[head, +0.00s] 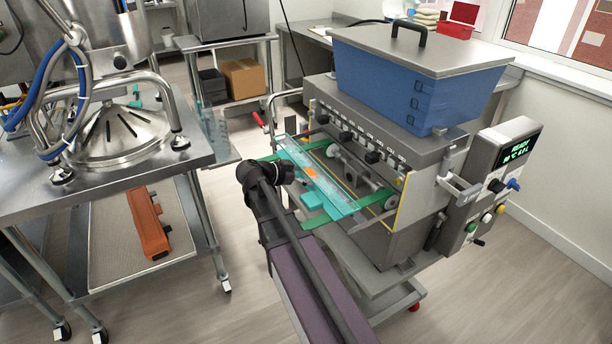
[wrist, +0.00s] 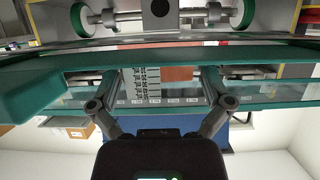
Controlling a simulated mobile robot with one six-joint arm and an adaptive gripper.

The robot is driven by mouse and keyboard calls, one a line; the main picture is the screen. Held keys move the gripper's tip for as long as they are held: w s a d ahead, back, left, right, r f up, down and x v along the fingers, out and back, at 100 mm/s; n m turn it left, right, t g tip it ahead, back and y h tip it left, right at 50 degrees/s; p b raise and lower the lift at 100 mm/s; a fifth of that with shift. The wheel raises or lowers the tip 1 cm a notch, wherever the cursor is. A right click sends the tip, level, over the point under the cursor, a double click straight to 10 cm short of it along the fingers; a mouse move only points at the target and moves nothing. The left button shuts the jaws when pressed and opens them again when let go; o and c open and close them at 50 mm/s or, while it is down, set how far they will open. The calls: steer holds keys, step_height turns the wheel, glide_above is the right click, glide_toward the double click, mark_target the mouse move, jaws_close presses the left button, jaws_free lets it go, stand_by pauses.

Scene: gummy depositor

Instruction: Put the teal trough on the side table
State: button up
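The teal trough (head: 318,182) is a long, shallow, see-through tray with teal edges. It lies along the front of the depositor, below its row of nozzles, with an orange patch showing in it. In the wrist view the trough (wrist: 60,62) spans the picture, close in front of my gripper. My gripper (wrist: 158,78) is open, its two fingers spread wide and reaching to the trough's near side. Whether the fingertips touch it I cannot tell. In the head view my wrist is at the trough's left side and the fingers are hidden.
The depositor (head: 350,105) carries a blue hopper (head: 410,85) and a control panel (head: 500,160). A steel table (head: 100,180) with a metal cone stands left, an orange-brown trough (head: 148,222) on its lower shelf. Another steel table (head: 215,40) stands behind. Which is the side table is unclear.

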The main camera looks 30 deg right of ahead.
steer(key=shift+a, duration=0.1)
steer(key=p+v, duration=0.5)
steer(key=v, duration=0.8)
steer(key=shift+a, duration=0.35)
stand_by(0.5)
steer(key=s+a+f+n+y, duration=0.3)
steer(key=s+f+n+y, duration=0.2)
steer(key=n, duration=0.3)
steer(key=s+a+f+n+y, duration=0.4)
steer(key=s+f+n+y, duration=0.2)
steer(key=s+n+y, duration=0.2)
steer(key=shift+s+f+n, duration=0.25)
steer(key=shift+s+n, duration=0.05)
steer(key=shift+n, duration=0.5)
